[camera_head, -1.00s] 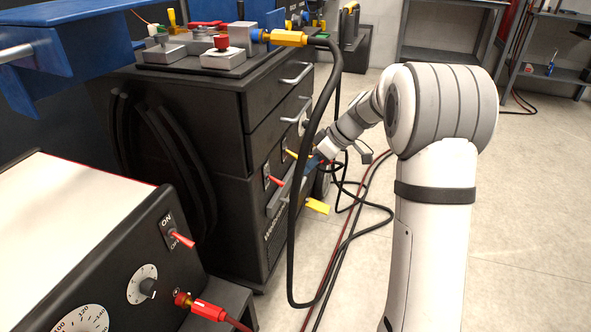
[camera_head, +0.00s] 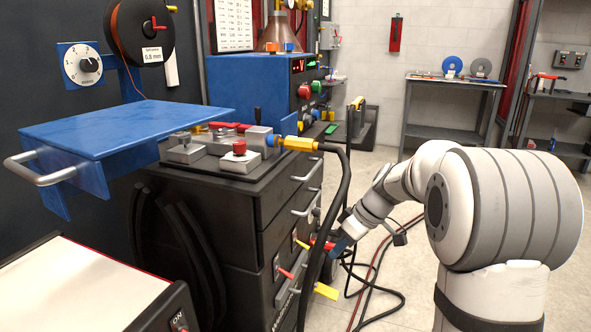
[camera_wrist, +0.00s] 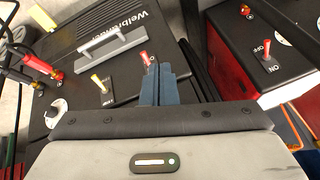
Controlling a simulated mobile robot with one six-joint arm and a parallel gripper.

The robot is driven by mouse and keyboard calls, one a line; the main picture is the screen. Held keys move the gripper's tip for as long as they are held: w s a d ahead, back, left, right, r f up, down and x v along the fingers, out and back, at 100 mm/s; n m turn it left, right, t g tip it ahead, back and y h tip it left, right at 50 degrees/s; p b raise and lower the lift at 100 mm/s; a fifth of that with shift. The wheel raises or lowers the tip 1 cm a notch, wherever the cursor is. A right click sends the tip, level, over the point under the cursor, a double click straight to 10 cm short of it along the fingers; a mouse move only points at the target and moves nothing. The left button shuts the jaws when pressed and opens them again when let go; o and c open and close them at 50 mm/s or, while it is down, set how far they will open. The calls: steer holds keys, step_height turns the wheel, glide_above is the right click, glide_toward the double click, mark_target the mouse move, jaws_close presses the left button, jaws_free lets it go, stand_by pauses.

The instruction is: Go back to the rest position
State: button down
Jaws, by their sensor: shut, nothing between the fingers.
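My gripper (camera_head: 341,244) is at the front of the black welder cabinet (camera_head: 205,235), small and partly hidden behind the black cable in the head view. In the wrist view its blue-grey fingers (camera_wrist: 165,82) are together and empty. They point toward the cabinet's front panel, beside a red toggle switch (camera_wrist: 146,59). I cannot tell the exact gap to the panel. A yellow toggle (camera_wrist: 101,82) and a grey bar handle (camera_wrist: 113,45) are left of the fingers.
A thick black cable hangs from a yellow connector (camera_head: 298,144), close to the gripper. A blue shelf (camera_head: 115,135) juts out at left. A second box with a red switch (camera_wrist: 266,55) stands at right in the wrist view. The floor at right has loose cables (camera_head: 375,275).

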steer(key=s+d+r+m+t+h+p, duration=0.1)
steer(key=s+r+m+h+p, duration=0.4)
steer(key=s+r+p, duration=1.9)
step_height(320, 180, up, 3)
steer(key=s+d+m, duration=0.1)
steer(key=m, duration=0.4)
steer(key=shift+s+d+t+h, duration=0.2)
steer(key=shift+d+t+h, duration=0.1)
steer(key=shift+h, duration=0.1)
